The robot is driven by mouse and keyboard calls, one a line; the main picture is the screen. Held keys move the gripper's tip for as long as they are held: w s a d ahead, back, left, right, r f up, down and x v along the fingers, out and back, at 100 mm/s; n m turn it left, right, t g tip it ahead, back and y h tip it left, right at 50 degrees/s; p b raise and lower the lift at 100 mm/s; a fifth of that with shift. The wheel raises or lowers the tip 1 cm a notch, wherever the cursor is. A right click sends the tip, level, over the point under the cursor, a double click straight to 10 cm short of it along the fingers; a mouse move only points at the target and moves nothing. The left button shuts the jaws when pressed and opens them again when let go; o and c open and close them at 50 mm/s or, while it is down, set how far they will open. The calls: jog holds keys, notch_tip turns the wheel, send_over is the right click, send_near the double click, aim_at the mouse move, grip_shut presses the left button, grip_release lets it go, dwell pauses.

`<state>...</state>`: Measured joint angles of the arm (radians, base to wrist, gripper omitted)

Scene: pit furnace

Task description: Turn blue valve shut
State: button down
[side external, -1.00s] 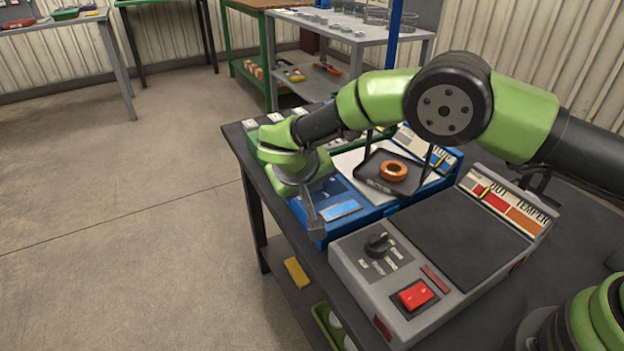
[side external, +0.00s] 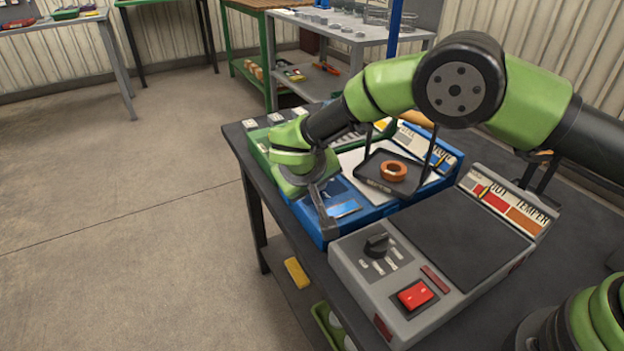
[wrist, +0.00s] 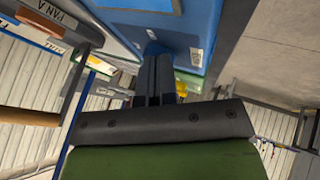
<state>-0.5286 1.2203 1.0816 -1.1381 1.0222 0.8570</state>
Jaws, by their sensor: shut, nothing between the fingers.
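The blue unit (side external: 310,219) stands on the dark bench, beyond the grey unit. My gripper (side external: 328,230) hangs over its near front corner in the side view, fingers pointing down. In the wrist view my gripper (wrist: 156,58) is shut and empty, its two fingers together. My wrist hides part of the unit's top in the side view.
The grey unit (side external: 375,295) with a black knob (side external: 377,245) and red switch (side external: 415,294) stands close by on the right. A dark tray (side external: 372,180) with an orange-brown ring (side external: 393,171) sits behind. Open floor lies left of the bench.

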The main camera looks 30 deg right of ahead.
jog(key=shift+s+d+n, duration=0.1)
jog(key=shift+d+n, duration=0.05)
jog(key=shift+n, duration=0.25)
jog(key=shift+s+d+n+t+y, duration=0.1)
jog(key=shift+d+n+t+y, duration=0.15)
jog(key=shift+n+y, duration=0.3)
jog(key=shift+s+d+n+t+y, duration=0.15)
jog(key=shift+n+t+y, duration=0.2)
jog(key=shift+n, duration=0.3)
jog(key=shift+d, duration=0.65)
jog(key=n+y, duration=0.1)
jog(key=d+n, duration=0.1)
jog(key=n, duration=0.1)
jog(key=shift+t+y, duration=0.4)
jog(key=shift+w+d, duration=0.35)
jog(key=shift+d, duration=0.2)
jog(key=shift+w+d, duration=0.3)
jog(key=shift+d, duration=0.25)
jog(key=shift+w+d, duration=0.2)
jog(key=shift+s, duration=0.1)
